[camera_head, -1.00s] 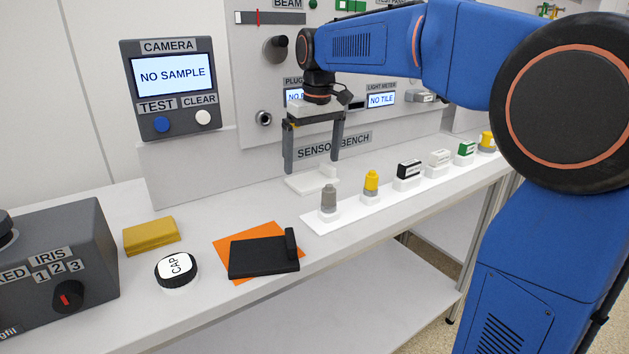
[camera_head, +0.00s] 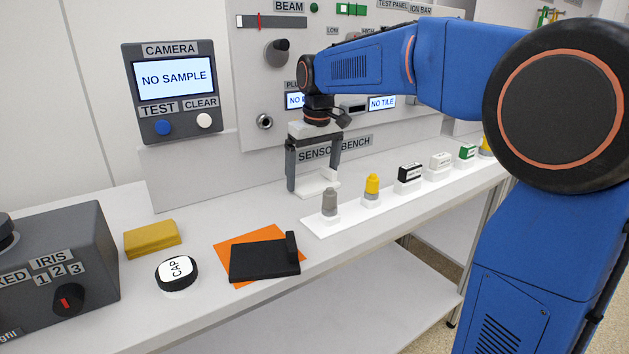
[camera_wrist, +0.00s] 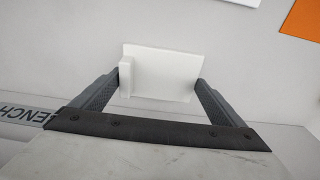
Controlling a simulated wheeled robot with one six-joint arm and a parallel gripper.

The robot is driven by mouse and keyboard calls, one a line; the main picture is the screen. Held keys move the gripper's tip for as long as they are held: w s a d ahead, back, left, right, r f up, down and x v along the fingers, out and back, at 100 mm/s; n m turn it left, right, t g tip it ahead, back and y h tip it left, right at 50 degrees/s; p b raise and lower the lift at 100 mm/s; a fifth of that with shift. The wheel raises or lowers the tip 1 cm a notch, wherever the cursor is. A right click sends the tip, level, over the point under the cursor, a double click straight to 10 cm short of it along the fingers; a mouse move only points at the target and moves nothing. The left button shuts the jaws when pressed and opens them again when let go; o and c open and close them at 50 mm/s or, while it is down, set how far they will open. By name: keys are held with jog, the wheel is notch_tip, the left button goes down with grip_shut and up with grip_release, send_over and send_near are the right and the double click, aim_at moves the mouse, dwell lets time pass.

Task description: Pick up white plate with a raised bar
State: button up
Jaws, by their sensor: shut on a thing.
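The white plate with a raised bar (camera_head: 318,184) lies at the back of the bench, below the SENSOR BENCH label. My gripper (camera_head: 314,181) points down over it, with one finger at each end of the plate. The wrist view shows the plate (camera_wrist: 163,72) between my two fingers (camera_wrist: 158,85), its raised bar at the left side. My gripper is shut on the plate. Whether the plate is touching the bench cannot be told.
A white strip (camera_head: 345,218) with several small parts stands to the right. A black plate with a bar (camera_head: 264,260) lies on an orange sheet (camera_head: 230,247) in front. A CAP puck (camera_head: 176,273) and yellow block (camera_head: 151,239) are at left. The panel wall is close behind.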

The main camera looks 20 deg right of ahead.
notch_tip(320, 180, up, 9)
jog(key=s+d+r, duration=0.1)
jog(key=s+d, duration=0.1)
jog(key=s, duration=0.8)
jog(key=s+d+r, duration=0.1)
jog(key=s+r, duration=0.1)
jog(key=s, duration=0.8)
send_over(304, 186)
notch_tip(304, 186, down, 8)
jog(key=shift+f, duration=0.1)
jog(key=shift+w+f, duration=0.15)
jog(key=shift+f, duration=0.75)
jog(key=shift+w+f, duration=0.1)
jog(key=shift+f, duration=0.8)
jog(key=shift+f, duration=0.1)
jog(key=o, duration=0.9)
jog(key=shift+o, duration=0.2)
